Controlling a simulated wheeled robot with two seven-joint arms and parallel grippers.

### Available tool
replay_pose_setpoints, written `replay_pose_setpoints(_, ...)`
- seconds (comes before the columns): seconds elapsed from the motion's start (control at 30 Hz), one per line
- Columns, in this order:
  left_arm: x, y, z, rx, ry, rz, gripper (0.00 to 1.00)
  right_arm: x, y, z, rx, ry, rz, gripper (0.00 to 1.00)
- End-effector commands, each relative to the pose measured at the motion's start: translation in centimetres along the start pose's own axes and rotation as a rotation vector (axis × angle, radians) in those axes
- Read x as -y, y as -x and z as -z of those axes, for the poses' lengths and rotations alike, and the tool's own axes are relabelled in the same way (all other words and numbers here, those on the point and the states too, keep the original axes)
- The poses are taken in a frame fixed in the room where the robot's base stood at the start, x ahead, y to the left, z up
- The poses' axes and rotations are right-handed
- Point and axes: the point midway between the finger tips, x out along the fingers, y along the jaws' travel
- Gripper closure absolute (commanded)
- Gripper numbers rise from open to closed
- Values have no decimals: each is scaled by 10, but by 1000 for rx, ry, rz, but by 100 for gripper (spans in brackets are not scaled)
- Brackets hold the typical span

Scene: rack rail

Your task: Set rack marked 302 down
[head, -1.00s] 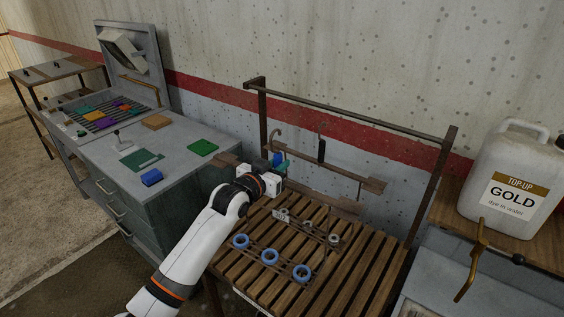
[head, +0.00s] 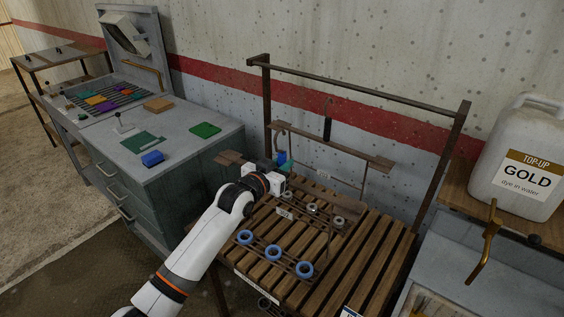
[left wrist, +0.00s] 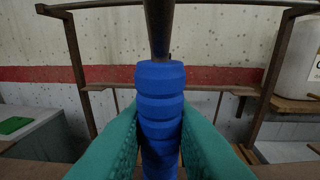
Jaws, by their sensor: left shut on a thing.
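My left gripper (head: 278,168) is shut on a blue ribbed grip (left wrist: 160,115), with teal fingers on both sides in the left wrist view. A brown rod rises from the grip. The grip appears to belong to a rack with a wooden bar (head: 229,158). Low over the slatted bench (head: 372,262) are blue rings (head: 273,252), smaller grey rings and a small white tag (head: 285,213), apparently on the same rack. I cannot read its number, nor tell whether the rack touches the slats. My arm hides part of the rack. My right gripper is out of view.
A metal rail (head: 360,88) spans two posts behind the bench. A grey cabinet (head: 190,150) stands left, and a GOLD jug (head: 520,165) at right. The bench's right-hand slats look clear.

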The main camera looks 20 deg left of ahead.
Motion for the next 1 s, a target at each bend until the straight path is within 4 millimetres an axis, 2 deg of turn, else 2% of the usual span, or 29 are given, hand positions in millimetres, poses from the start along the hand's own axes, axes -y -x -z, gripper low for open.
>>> replay_pose_setpoints(0.7, 0, 0, 2, 6, -1, 0, 100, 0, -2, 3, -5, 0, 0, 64)
replay_pose_setpoints(0.73, 0, 0, 2, 6, -1, 0, 77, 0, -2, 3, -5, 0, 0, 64)
replay_pose_setpoints(0.8, 0, 0, 2, 6, -1, 0, 65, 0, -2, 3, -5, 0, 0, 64)
replay_pose_setpoints(0.87, 0, 0, 2, 5, -1, 0, 55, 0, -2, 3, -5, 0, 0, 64)
replay_pose_setpoints(1.0, 0, 0, 3, 3, 0, 0, 54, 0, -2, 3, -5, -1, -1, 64)
